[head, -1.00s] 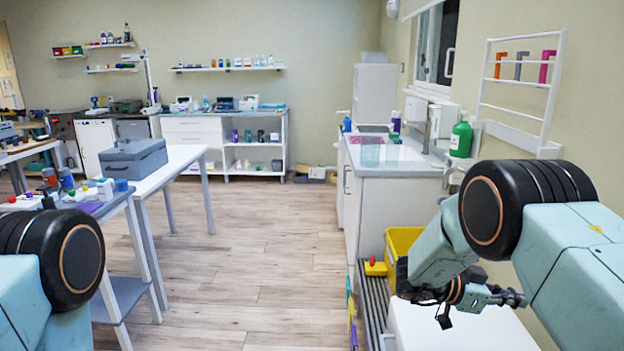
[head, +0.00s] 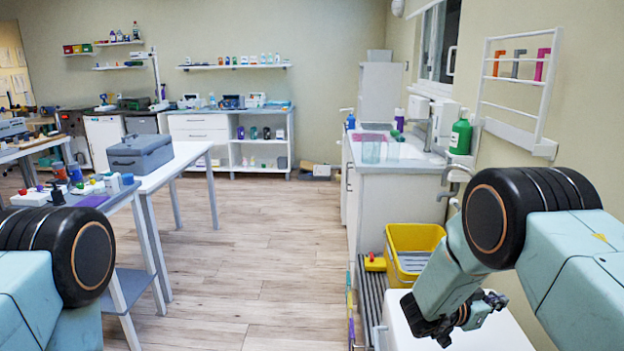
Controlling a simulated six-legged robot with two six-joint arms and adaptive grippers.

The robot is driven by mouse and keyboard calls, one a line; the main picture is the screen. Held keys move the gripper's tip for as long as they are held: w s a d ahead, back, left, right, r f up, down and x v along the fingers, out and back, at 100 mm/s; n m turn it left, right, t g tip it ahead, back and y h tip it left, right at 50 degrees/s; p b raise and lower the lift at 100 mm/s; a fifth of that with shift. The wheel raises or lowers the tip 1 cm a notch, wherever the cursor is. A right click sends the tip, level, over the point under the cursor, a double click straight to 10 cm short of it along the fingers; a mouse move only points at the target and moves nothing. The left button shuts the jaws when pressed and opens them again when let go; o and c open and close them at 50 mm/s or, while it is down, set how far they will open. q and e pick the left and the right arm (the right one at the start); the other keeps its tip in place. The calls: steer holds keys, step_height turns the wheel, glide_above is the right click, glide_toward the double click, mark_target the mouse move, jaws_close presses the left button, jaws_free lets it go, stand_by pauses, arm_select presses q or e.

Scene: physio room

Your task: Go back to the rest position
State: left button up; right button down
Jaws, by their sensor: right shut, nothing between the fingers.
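My right gripper (head: 490,303) shows at the lower right, at the end of the pale blue right arm. It is shut and empty, above a white surface (head: 410,335) in front of the yellow bin. The bent wrist hides part of the gripper. My left arm comes in at the lower left, and only its black joint and a pale blue link show. The left gripper is outside the picture.
A yellow bin (head: 415,238) stands beside the white sink counter (head: 400,200). At the left, a white table carries a grey case (head: 140,155). The wooden floor (head: 240,270) between is clear. A wall rack (head: 515,95) hangs at the right.

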steer(key=s+a+f+n+t+y, duration=0.1)
steer(key=f+n, duration=0.1)
steer(key=f, duration=0.1)
steer(key=s+a+f+n+t+y, duration=0.1)
steer(key=s+a+f+n+y, duration=0.1)
steer(key=f, duration=0.1)
steer(key=s+a+f+n+t+y, duration=0.1)
steer(key=f+n, duration=0.1)
steer(key=f, duration=0.1)
steer(key=shift+s+a+f+y+b, duration=0.15)
steer(key=shift+a+f+y+b, duration=0.05)
steer(key=shift+a+y+b, duration=0.2)
steer(key=s+a+f+n+g+y, duration=0.2)
steer(key=s+a+f+n+y, duration=0.25)
steer(key=s+a+f, duration=0.4)
steer(key=s+a+f+n+g+y+b, duration=0.1)
steer(key=s+a+f+n+g+y, duration=0.1)
steer(key=s, duration=1.1)
steer(key=s+a+f+n+g+y+b, duration=0.1)
steer(key=s+a+n+g+y+b, duration=0.1)
steer(key=s, duration=1.2)
steer(key=shift+s+a+f+g+y, duration=0.2)
steer(key=shift+a+f+g+y, duration=0.3)
steer(key=shift+a+g, duration=0.55)
